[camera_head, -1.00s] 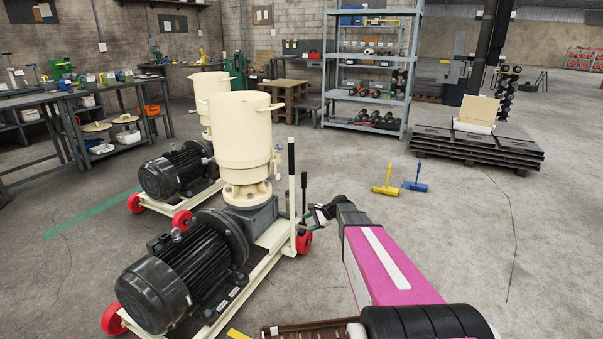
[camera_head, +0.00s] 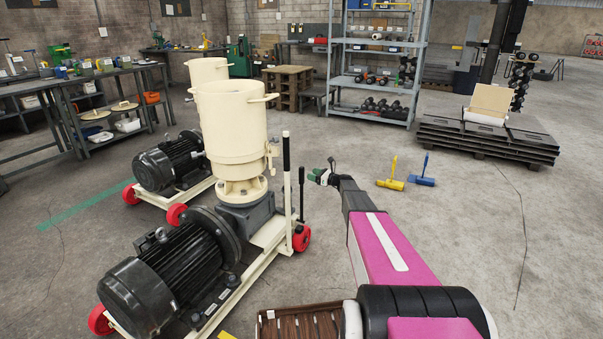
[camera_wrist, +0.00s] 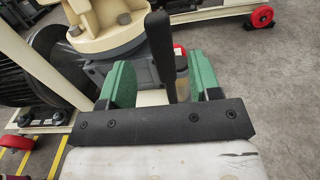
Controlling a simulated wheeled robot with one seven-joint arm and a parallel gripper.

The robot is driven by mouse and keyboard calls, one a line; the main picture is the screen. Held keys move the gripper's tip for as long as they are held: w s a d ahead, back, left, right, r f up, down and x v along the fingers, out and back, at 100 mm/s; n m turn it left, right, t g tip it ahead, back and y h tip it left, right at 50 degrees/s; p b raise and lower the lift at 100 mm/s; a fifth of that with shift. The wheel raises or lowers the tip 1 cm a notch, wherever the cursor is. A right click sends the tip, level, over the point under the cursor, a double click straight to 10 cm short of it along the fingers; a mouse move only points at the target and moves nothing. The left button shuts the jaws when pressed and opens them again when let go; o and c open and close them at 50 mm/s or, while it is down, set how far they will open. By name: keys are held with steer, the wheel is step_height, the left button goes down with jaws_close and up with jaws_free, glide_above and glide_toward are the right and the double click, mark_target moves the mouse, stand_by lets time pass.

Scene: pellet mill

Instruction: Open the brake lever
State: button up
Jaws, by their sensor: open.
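The black brake lever (camera_head: 301,190) stands nearly upright on the front pellet mill's cream frame, just right of a taller cream post with a black grip (camera_head: 286,153). My gripper (camera_head: 323,172) is open and empty in the head view, to the upper right of the lever, with a small gap in the picture. In the wrist view, a black lever handle (camera_wrist: 160,45) shows between the spread green fingers of my gripper (camera_wrist: 158,82). Its lower end is hidden behind the gripper's black plate. I cannot tell how far it is from the fingers.
The front mill's black motor (camera_head: 160,285) and cream hopper (camera_head: 232,130) stand left of the arm; red wheels (camera_head: 301,238) carry the frame.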

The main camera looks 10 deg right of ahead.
mark_target(304, 172)
steer(key=x, duration=0.7)
steer(key=shift+w+a, duration=0.1)
jaws_close()
steer(key=w+d+f+m, duration=0.2)
steer(key=w+d+m, duration=0.1)
steer(key=w+d, duration=0.2)
steer(key=w+d+f+m, duration=0.3)
steer(key=w+d, duration=0.2)
steer(key=w, duration=0.4)
steer(key=shift+w+d, duration=0.3)
jaws_free()
steer(key=shift+s, duration=0.1)
steer(key=v, duration=1)
steer(key=shift+s+d, duration=0.2)
steer(key=shift+d, duration=0.1)
